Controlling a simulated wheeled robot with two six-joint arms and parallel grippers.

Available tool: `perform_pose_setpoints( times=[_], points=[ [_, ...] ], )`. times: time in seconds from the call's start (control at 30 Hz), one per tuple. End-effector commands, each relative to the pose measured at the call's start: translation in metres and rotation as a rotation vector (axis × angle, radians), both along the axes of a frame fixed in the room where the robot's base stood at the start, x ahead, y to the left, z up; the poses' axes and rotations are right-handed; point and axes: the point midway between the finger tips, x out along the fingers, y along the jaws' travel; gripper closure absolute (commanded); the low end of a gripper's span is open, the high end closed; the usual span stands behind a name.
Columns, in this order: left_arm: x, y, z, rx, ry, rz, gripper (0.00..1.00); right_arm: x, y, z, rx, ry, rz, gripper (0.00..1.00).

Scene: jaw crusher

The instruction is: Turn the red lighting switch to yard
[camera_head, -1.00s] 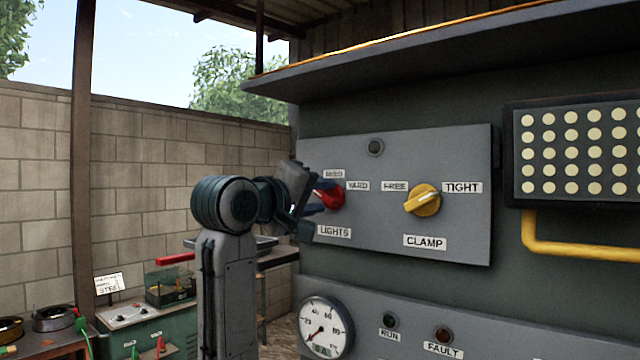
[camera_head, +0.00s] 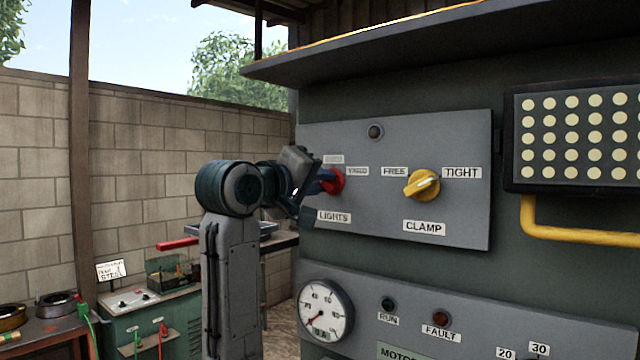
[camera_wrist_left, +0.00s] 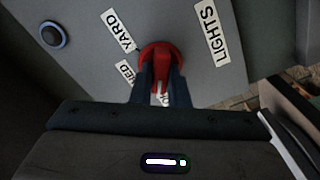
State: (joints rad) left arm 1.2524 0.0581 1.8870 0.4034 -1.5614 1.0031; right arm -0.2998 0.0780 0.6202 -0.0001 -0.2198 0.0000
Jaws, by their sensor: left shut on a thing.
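The red lighting switch (camera_head: 338,181) is on the grey panel, above the LIGHTS label (camera_head: 333,217). The YARD label (camera_head: 357,171) is to its upper right, and a blurred label (camera_head: 333,159) is above it. My left gripper (camera_head: 326,182) comes from the left and is shut on the switch's handle, hiding part of it. In the left wrist view, the red switch (camera_wrist_left: 161,52) has its handle between my dark fingers (camera_wrist_left: 162,82). A further label between the fingers is mostly hidden.
The yellow clamp switch (camera_head: 422,185) is just right of the red one, between FREE and TIGHT. A round gauge (camera_head: 325,311) is below. A green bench unit (camera_head: 150,320) stands at lower left. An overhang (camera_head: 400,60) juts out above the panel.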

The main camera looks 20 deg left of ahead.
Motion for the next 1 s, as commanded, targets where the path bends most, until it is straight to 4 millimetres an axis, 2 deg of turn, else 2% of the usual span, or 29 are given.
perform_pose_setpoints(
  times=[0.27,1.0],
  points=[
    [0.0,-0.001,-0.003,0.18,-0.063,-0.001,1.0,0.0,-0.004,-0.013,-0.004,0.001,0.002,0.64],
    [-0.001,-0.003,-0.002,0.841,-0.302,-0.001,1.0,-0.001,0.0,-0.052,0.0,0.001,0.0,0.64]
  ],
)
